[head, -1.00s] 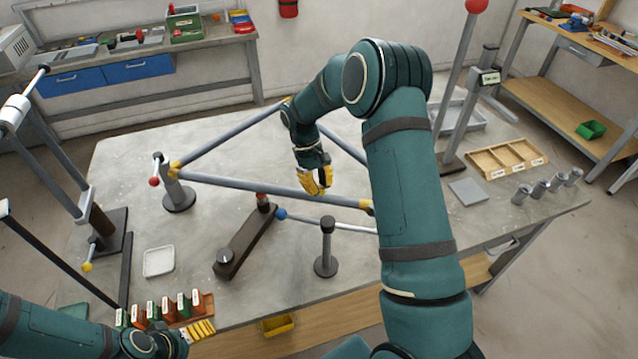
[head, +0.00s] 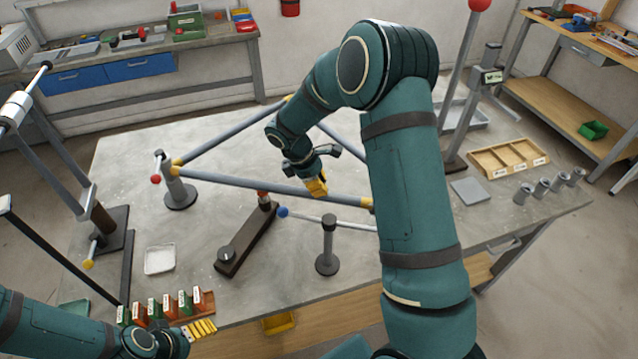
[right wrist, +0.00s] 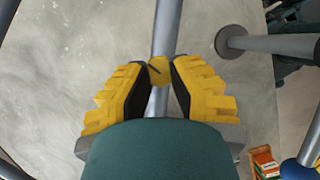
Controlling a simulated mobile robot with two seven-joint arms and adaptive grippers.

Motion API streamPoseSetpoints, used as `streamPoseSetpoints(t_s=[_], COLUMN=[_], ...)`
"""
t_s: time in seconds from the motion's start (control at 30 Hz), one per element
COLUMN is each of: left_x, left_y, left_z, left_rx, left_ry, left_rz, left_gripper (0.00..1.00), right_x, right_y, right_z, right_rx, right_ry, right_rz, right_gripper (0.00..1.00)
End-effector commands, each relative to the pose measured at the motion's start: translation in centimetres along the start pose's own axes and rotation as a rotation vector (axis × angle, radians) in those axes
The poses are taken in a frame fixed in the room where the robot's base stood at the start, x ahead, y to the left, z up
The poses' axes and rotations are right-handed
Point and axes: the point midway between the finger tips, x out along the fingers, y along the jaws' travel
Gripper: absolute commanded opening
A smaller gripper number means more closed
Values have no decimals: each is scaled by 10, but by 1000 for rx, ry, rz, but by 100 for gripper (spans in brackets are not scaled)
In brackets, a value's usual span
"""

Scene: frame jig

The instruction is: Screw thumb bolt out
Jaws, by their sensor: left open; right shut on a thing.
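A triangular frame of grey tubes with yellow corner joints stands on the table; its front tube (head: 250,186) runs below my right gripper (head: 317,186). In the right wrist view, the right gripper (right wrist: 161,68) has its yellow fingers closed from both sides on a small yellow knob with a dark line across it, which I take to be the thumb bolt (right wrist: 158,72). The knob sits over the grey tube (right wrist: 167,25). In the head view the fingers hide it. My left gripper (head: 200,330) is open, low at the left near the table's front edge.
A white tray (head: 159,259) and a row of labelled red and green blocks (head: 168,307) are at the front left. A wooden divided tray (head: 507,157) is at the right.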

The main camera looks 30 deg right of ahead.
Motion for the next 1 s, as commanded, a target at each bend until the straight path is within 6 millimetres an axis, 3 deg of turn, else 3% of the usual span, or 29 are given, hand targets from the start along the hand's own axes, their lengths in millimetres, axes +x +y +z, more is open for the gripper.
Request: streamPoseSetpoints(t_s=[0.6,1.0], left_x=[5,7], left_y=[-2,-2], left_z=[1,1], left_rx=[0,0], left_ry=[0,0], left_rz=[-1,-1], left_gripper=[78,78], right_x=[5,5], right_y=[-5,-5], right_z=[3,4], right_rx=[-527,-744], right_ry=[-4,-3], right_rz=[208,298], right_gripper=[0,0])
